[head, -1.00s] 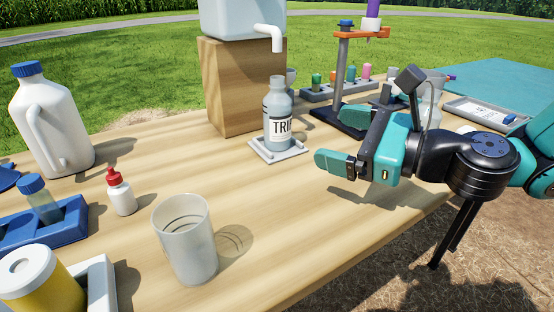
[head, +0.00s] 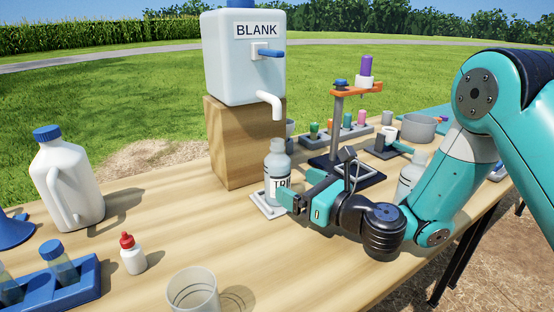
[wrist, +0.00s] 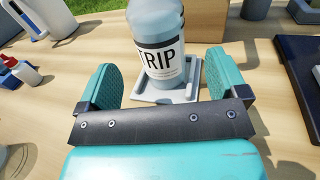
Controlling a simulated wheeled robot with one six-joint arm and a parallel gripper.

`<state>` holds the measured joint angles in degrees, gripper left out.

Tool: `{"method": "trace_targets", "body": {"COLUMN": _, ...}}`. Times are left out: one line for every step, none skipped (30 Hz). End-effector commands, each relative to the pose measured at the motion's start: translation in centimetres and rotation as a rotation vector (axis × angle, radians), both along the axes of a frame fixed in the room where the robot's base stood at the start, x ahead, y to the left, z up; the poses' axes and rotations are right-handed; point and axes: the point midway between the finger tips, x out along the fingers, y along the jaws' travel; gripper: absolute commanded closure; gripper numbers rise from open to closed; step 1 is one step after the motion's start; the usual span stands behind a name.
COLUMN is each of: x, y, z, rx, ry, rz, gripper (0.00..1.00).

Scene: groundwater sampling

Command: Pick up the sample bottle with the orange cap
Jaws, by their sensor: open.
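A clear-grey bottle labelled TRIP (head: 277,178) stands upright on a small light tray (head: 262,208); no cap shows on it in the head view. In the wrist view the TRIP bottle (wrist: 158,40) stands just beyond and between my fingers, its top cut off by the frame. My gripper (head: 300,190) is open at the bottle's right front, and the wrist view shows its teal fingers (wrist: 161,82) apart with nothing between their tips. Another pale bottle (head: 408,178) stands behind my arm, partly hidden. I see no orange cap on any bottle.
A wooden block (head: 232,145) with the BLANK container (head: 240,70) stands behind the TRIP bottle, its spout overhead. A stand with an orange arm (head: 358,89) is close on the right. A red-capped bottle (head: 132,256) and a beaker (head: 193,292) are front left.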

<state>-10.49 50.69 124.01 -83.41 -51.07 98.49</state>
Motion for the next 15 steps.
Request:
{"method": "trace_targets", "body": {"x": 0.3, "y": 0.4, "z": 0.7, "rx": -0.001, "ry": 0.002, "rz": 0.002, "gripper": 0.08}}
{"method": "trace_targets", "body": {"x": 0.4, "y": 0.5, "z": 0.6, "rx": -0.001, "ry": 0.002, "rz": 0.002, "gripper": 0.08}}
{"method": "trace_targets", "body": {"x": 0.6, "y": 0.8, "z": 0.6, "rx": -0.001, "ry": 0.002, "rz": 0.002, "gripper": 0.08}}
{"method": "trace_targets", "body": {"x": 0.7, "y": 0.9, "z": 0.5, "rx": -0.001, "ry": 0.002, "rz": 0.002, "gripper": 0.08}}
{"method": "trace_targets", "body": {"x": 0.8, "y": 1.0, "z": 0.4, "rx": 0.000, "ry": 0.001, "rz": 0.001, "gripper": 0.08}}
{"method": "trace_targets", "body": {"x": 0.9, "y": 1.1, "z": 0.3, "rx": 0.000, "ry": 0.001, "rz": 0.001, "gripper": 0.08}}
{"method": "trace_targets", "body": {"x": 1.0, "y": 1.2, "z": 0.2, "rx": 0.000, "ry": 0.001, "rz": 0.000, "gripper": 0.08}}
{"method": "trace_targets", "body": {"x": 1.0, "y": 1.2, "z": 0.2, "rx": -0.001, "ry": 0.001, "rz": 0.000, "gripper": 0.08}}
{"method": "trace_targets", "body": {"x": 1.1, "y": 1.3, "z": 0.1, "rx": -0.001, "ry": 0.001, "rz": 0.000, "gripper": 0.08}}
{"method": "trace_targets", "body": {"x": 1.1, "y": 1.4, "z": 0.1, "rx": -0.001, "ry": -0.001, "rz": 0.000, "gripper": 0.08}}
{"method": "trace_targets", "body": {"x": 1.2, "y": 1.5, "z": 0.2, "rx": -0.001, "ry": -0.001, "rz": 0.001, "gripper": 0.08}}
{"method": "trace_targets", "body": {"x": 1.4, "y": 1.8, "z": 0.3, "rx": 0.000, "ry": -0.001, "rz": 0.002, "gripper": 0.08}}
{"method": "trace_targets", "body": {"x": 1.6, "y": 2.1, "z": 0.4, "rx": -0.001, "ry": -0.002, "rz": 0.003, "gripper": 0.08}}
{"method": "trace_targets", "body": {"x": 1.9, "y": 2.4, "z": 0.5, "rx": -0.001, "ry": -0.002, "rz": 0.004, "gripper": 0.08}}
{"method": "trace_targets", "body": {"x": 2.3, "y": 2.9, "z": 0.4, "rx": -0.001, "ry": -0.004, "rz": 0.003, "gripper": 0.08}}
